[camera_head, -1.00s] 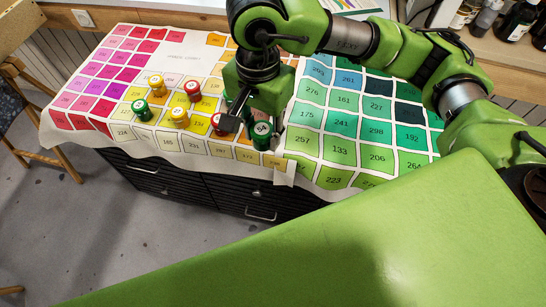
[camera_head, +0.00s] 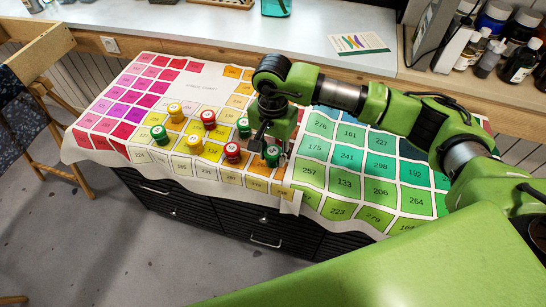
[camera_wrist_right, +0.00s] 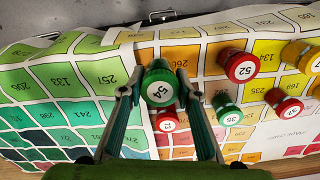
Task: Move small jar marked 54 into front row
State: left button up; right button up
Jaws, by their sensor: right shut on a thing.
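The small green jar marked 54 (camera_head: 272,155) is at the front right of the jar group, by the orange squares of the color chart cloth (camera_head: 309,172). My right gripper (camera_head: 265,147) is shut on it from above. In the right wrist view the 54 on its lid (camera_wrist_right: 158,88) faces the camera, with a finger of my right gripper (camera_wrist_right: 158,98) on each side. Whether the jar touches the cloth is hard to tell. A red jar (camera_head: 233,152) stands just left of it, and a green jar (camera_head: 243,127) stands behind. My left gripper is not in view.
More jars stand to the left: a red one (camera_head: 208,119), yellow ones (camera_head: 176,112) and a green one (camera_head: 159,134). Bottles (camera_head: 520,60) stand at the back right. A wooden chair (camera_head: 45,110) is at the left. The green squares right of the jar are clear.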

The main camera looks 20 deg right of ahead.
aim_at(273, 161)
jog(key=shift+w+d+f, duration=0.15)
jog(key=shift+w+f, duration=0.15)
jog(key=shift+f, duration=0.15)
notch_tip(273, 161, down, 2)
jog(key=shift+f+p, duration=0.1)
jog(key=shift+p, duration=0.65)
jog(key=shift+f, duration=0.35)
jog(key=shift+f, duration=0.1)
jog(key=shift+f+b, duration=0.15)
jog(key=shift+b, duration=0.2)
jog(key=o, duration=1.1)
